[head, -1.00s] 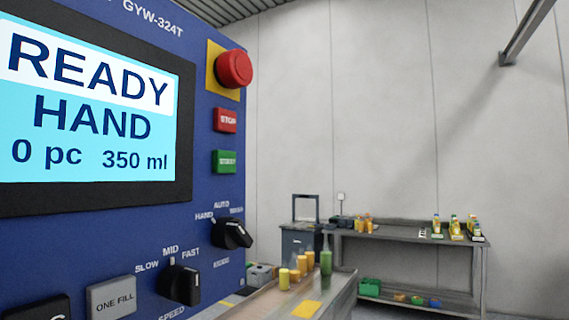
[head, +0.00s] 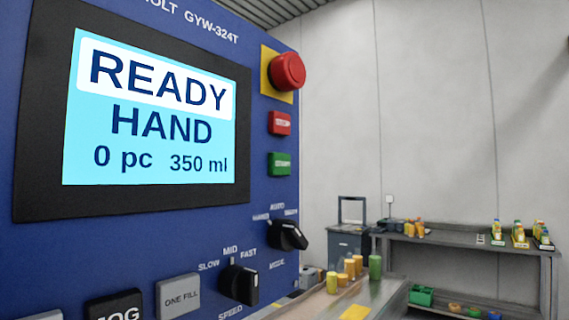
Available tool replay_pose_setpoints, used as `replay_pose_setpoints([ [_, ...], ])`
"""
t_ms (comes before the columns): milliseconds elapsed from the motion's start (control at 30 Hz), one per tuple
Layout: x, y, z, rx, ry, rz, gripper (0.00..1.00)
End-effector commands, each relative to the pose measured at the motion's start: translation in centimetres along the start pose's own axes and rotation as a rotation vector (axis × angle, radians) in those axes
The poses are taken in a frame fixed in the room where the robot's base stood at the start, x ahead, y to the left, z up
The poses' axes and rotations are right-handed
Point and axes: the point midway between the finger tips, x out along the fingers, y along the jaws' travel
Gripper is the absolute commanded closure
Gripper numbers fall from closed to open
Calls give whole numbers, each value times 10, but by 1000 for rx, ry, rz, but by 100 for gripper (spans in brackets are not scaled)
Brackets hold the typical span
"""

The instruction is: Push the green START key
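The green START key (head: 279,164) is on the right side of the blue control panel (head: 40,260), directly below the red STOP key (head: 280,123). The panel's screen (head: 155,115) reads READY, HAND, 0 pc, 350 ml. The mode knob (head: 288,236) sits below the green key, and its pointer direction is hard to tell. My gripper is not in the head view.
A red emergency button (head: 288,70) on a yellow plate sticks out above the keys. The speed knob (head: 240,284), ONE FILL key (head: 180,297) and JOG key (head: 115,306) are lower. A conveyor (head: 385,293) with bottles and a workbench (head: 480,247) stand to the right.

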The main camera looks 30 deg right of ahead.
Motion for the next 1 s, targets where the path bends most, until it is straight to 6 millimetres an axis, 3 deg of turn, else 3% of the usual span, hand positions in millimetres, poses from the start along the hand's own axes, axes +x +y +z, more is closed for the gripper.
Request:
replay_pose_setpoints([
  [33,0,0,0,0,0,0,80],
  [133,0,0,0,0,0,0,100],
  [1000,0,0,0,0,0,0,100],
])
